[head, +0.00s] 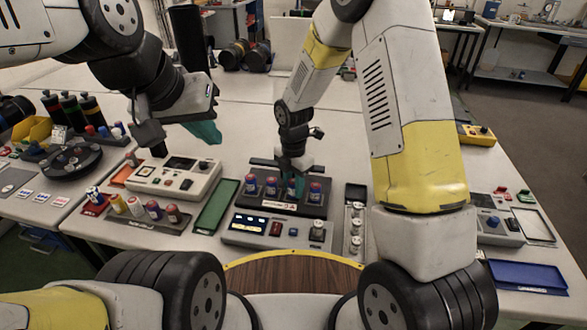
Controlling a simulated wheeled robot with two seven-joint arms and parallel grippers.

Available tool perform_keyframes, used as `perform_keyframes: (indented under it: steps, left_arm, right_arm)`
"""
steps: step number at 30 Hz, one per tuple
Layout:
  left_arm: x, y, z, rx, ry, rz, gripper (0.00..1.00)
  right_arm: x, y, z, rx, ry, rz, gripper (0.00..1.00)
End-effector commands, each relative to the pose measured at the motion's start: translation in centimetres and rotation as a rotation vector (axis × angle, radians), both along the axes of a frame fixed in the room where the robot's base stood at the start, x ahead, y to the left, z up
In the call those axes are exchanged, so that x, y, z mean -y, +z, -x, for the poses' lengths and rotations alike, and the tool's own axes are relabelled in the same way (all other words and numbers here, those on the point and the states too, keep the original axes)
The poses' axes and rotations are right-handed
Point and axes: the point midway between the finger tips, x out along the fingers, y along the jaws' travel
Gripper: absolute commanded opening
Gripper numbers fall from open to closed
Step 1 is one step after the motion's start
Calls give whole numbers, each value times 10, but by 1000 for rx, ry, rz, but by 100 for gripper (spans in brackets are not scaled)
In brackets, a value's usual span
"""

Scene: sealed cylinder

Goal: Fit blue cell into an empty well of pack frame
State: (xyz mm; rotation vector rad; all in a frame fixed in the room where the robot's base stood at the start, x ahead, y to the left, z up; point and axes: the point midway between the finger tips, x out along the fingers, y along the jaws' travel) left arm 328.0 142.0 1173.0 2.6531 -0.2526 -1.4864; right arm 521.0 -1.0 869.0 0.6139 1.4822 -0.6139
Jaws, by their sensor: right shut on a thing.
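The pack frame (285,207) is a dark block in the middle of the table. Cells with blue and red on them stand upright in it, one at its left end (251,186), one beside that (271,187) and one at its right (316,191). My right gripper (293,187) points down at the frame between the last two, its teal fingertips shut on a cell that they mostly hide. I cannot tell how deep this cell sits in its well. My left gripper (204,131) hangs to the left above the table, apart from the frame; its fingers overlap in this view.
A row of several cells (153,210) stands in a holder at the left. A green tray (216,206) lies between it and the frame. A device with a display (275,230) sits in front of the frame, and a beige meter (174,178) behind-left. A blue tray (527,275) is at right.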

Motion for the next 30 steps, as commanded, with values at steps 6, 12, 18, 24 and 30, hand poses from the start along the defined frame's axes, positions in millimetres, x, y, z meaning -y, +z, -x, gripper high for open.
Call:
perform_keyframes:
  steps: [6, 12, 18, 24, 30]
  left_arm:
    - [0, 0, 0, 0, 0, 0, 0]
    - [0, 0, 0, 0, 0, 0, 0]
    - [0, 0, 0, 0, 0, 0, 0]
    - [0, 0, 0, 0, 0, 0, 0]
    - [0, 0, 0, 0, 0, 0, 0]
  right_arm:
    - [0, -6, 0, -1, -1, -1, 32]
    - [0, -6, 0, 0, -1, 0, 52]
    - [0, -5, 0, 0, -1, 0, 52]
    - [0, 13, -1, 4, -1, -2, 52]
    - [0, 56, -2, 6, -2, -3, 52]
